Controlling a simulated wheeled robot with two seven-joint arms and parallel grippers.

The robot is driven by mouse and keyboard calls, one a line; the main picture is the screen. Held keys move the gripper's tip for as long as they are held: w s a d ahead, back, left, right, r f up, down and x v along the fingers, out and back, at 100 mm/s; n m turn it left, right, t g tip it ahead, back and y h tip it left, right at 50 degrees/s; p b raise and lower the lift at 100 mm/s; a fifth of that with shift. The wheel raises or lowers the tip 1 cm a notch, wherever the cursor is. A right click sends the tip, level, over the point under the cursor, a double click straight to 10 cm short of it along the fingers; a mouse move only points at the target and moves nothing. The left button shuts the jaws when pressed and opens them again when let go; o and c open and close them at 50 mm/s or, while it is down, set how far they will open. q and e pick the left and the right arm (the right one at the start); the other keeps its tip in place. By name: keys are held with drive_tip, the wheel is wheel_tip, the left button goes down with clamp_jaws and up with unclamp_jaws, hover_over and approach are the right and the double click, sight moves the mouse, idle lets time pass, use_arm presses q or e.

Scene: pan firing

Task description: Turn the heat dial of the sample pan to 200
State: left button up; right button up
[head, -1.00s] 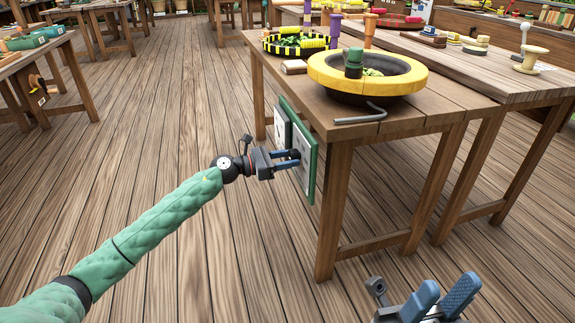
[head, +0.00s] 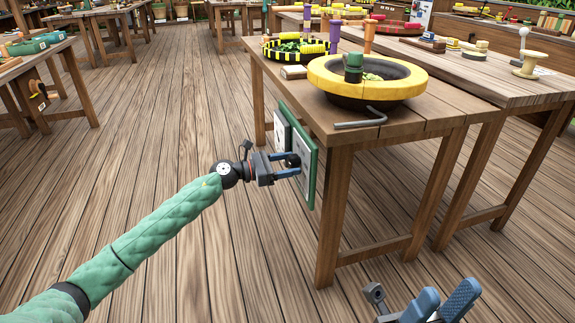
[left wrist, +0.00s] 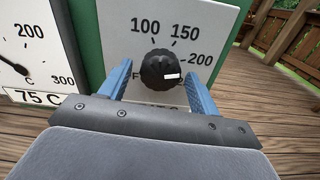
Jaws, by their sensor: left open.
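The heat dial (left wrist: 160,70) is a black ribbed knob on a pale panel (left wrist: 118,18) marked 100, 150 and 200. Its white mark is on the right side of the knob, pointing right and a little below the 200 tick. My left gripper (head: 291,165) is at the panel on the table's side, its blue fingers either side of the knob. In the left wrist view the fingers (left wrist: 160,84) stand apart, with gaps beside the knob. The sample pan (head: 415,88), yellow-rimmed, sits on the table above. My right gripper (head: 443,304) is low at the front, its fingers apart and empty.
A gauge (left wrist: 28,50) left of the dial panel shows 200 and 300, with a 75 C label (left wrist: 38,98). A bent grey rod (head: 360,123) lies at the table edge (head: 400,130) above the panel. The floor left of the table is clear.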

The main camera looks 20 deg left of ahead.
use_arm(q)
drive_tip(key=v, duration=0.7)
drive_tip(key=shift+s+a+p, duration=0.2)
drive_tip(key=shift+a+p, duration=0.1)
idle(0.4)
